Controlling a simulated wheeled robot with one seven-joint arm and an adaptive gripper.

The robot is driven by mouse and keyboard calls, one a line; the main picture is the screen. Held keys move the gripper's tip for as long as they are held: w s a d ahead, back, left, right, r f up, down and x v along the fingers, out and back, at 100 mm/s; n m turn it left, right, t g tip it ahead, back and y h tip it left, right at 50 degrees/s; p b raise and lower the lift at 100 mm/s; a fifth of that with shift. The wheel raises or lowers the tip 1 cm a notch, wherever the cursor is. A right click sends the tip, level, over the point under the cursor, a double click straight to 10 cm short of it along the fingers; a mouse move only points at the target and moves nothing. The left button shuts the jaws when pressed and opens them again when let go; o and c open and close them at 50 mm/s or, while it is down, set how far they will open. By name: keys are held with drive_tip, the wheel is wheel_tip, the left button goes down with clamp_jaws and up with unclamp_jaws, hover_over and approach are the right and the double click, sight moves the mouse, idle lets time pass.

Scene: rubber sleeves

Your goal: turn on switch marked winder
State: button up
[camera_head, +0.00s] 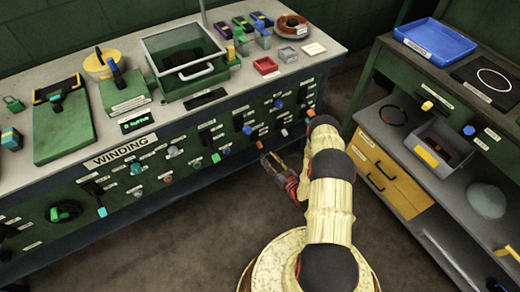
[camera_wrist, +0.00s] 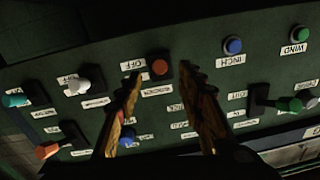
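In the wrist view, a dark green control panel (camera_wrist: 200,55) carries knobs and switches with white labels. A round orange-red knob (camera_wrist: 160,67) on a dark plate shows between and beyond my fingertips. A label below it (camera_wrist: 157,91) is too blurred to read surely, and another beside it is partly hidden by the left finger. I cannot tell for certain which switch is marked winder. My gripper (camera_wrist: 163,76) is open and empty, its fingers spread in front of the panel. In the head view my gripper (camera_head: 278,172) is low before the bench front, beside the panel's right part.
In the wrist view, a blue button (camera_wrist: 233,46) labelled INCH and a green button (camera_wrist: 299,34) labelled WIND are to the right. White, teal and orange switch handles are at left. In the head view, a shelf unit with yellow drawers (camera_head: 392,181) stands right; open floor lies in front.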

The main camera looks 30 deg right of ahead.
sight(261, 147)
drive_tip(key=shift+w+a+r+b, duration=0.15)
drive_tip(key=shift+w+b, duration=0.55)
drive_tip(key=shift+w, duration=1.25)
drive_tip(key=shift+w+a+b, duration=0.15)
drive_tip(key=shift+w+b, duration=0.5)
drive_tip(key=shift+w, duration=1.25)
drive_tip(key=c, duration=0.3)
clamp_jaws()
